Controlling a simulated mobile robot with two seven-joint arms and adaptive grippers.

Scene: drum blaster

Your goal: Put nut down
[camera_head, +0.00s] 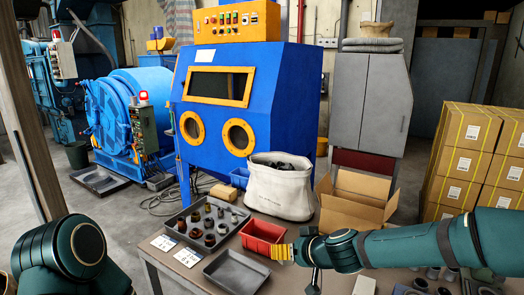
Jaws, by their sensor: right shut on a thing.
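My right arm comes in from the right, and its gripper (282,252) is at the front edge of the red bin, beside the empty grey tray. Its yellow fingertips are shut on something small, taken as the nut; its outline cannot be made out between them. The red bin (262,231) stands just behind the fingertips. The grey tray (236,272) lies to their left on the table. A dark tray (176,217) behind it holds several small metal parts (209,240). Only a link of my left arm shows at the lower left; its gripper is out of view.
Two white label cards (187,257) lie left of the grey tray. A white sack (280,190) and an open cardboard box (352,205) stand behind the red bin. A blue blasting cabinet (285,92) rises behind the table. Stacked cartons (462,160) are at right.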

